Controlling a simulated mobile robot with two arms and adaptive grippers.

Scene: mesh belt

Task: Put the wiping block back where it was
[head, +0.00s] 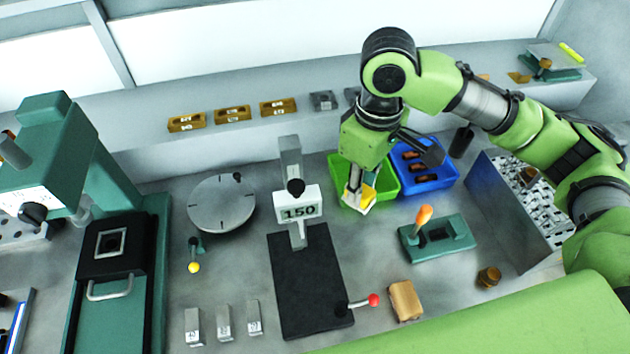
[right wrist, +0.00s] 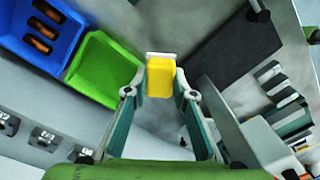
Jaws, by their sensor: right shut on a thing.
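A yellow block with a white face (right wrist: 160,82), which I take to be the wiping block, is gripped between the fingertips of my right gripper (right wrist: 161,88). In the head view, the yellow and white block (head: 367,195) shows at the tip of my right gripper (head: 358,196), in front of the green bin (head: 390,187). The gripper hides part of the bin. I cannot tell the block's exact height above the bench. My left gripper is not in view.
A blue bin (head: 440,181) with brown pieces stands right of the green bin. A stand with a "150" display (head: 298,211) is to the left. A green fixture with an orange handle (head: 437,240), a tan block (head: 405,300) and a mesh belt (head: 545,200) are nearby.

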